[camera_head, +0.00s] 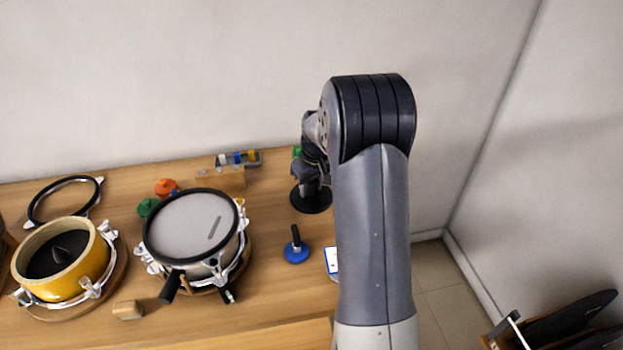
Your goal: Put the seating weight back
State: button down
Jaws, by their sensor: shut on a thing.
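My gripper (309,172) is at the back right of the wooden table, partly hidden by my own arm. It points down and is shut on a dark round weight with a wide black base (311,201), which I take for the seating weight. The base is low over the table or on it; I cannot tell which. The hold on its upper part is hard to see. A drum with a grey mesh head (185,228) and a black rim stands left of the gripper, with a dark slot-like mark on its head.
A blue disc with an upright black handle (297,253) stands in front of the gripper. A yellow drum shell (84,278), a loose black hoop (43,203), orange (165,186) and green (147,208) pieces, a small rack (238,159) and a wood block (128,310) are left.

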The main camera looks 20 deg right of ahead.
aim_at(312, 195)
jog(key=shift+w+f, duration=0.1)
jog(key=shift+f, duration=1.6)
jog(key=shift+f+b, duration=0.3)
jog(key=shift+f, duration=0.35)
jog(key=c, duration=0.9)
grip_release()
jog(key=shift+f, duration=0.1)
jog(key=shift+s, duration=0.2)
jog(key=shift+r+p, duration=0.4)
jog(key=shift+r, duration=0.05)
jog(key=r, duration=0.4)
jog(key=s+r, duration=0.1)
jog(key=r, duration=0.7)
jog(key=shift+s+d+r+b, duration=0.1)
jog(key=shift+s+d+b, duration=0.05)
jog(key=shift+s+b, duration=0.2)
